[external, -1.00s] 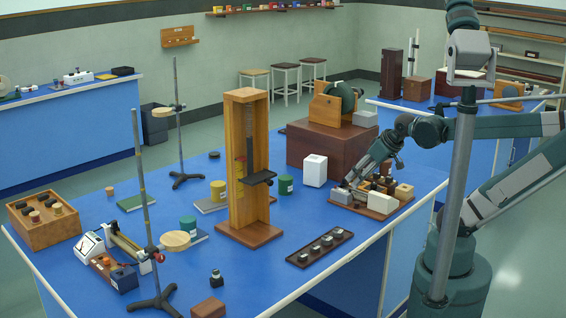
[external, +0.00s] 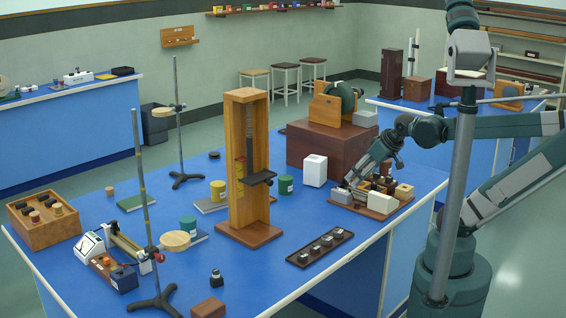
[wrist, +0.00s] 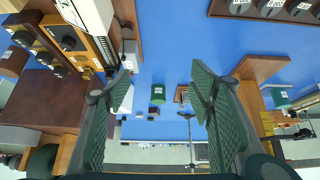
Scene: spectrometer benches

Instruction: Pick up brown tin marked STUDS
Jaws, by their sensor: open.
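I cannot read the word STUDS on anything in either view, so I cannot make out the brown tin for sure. In the wrist view a brown rounded thing (wrist: 13,62) shows at the left edge, beside a wooden unit with black knobs; I cannot tell whether it is a tin. My gripper (wrist: 160,72) is open with nothing between its fingers, and blue bench top shows past them. A green tin (wrist: 158,94) with a pale label stands beyond the gap. In the external view my arm reaches down at a cluttered wooden board, where its fingers are hard to make out.
A tall wooden stand (external: 246,165) rises mid-bench. A dark tray of weights (external: 320,247) lies near the front edge. A white block (external: 315,170) and a dark red-brown box (external: 332,148) stand close to my arm. Thin rod stands rise at the left.

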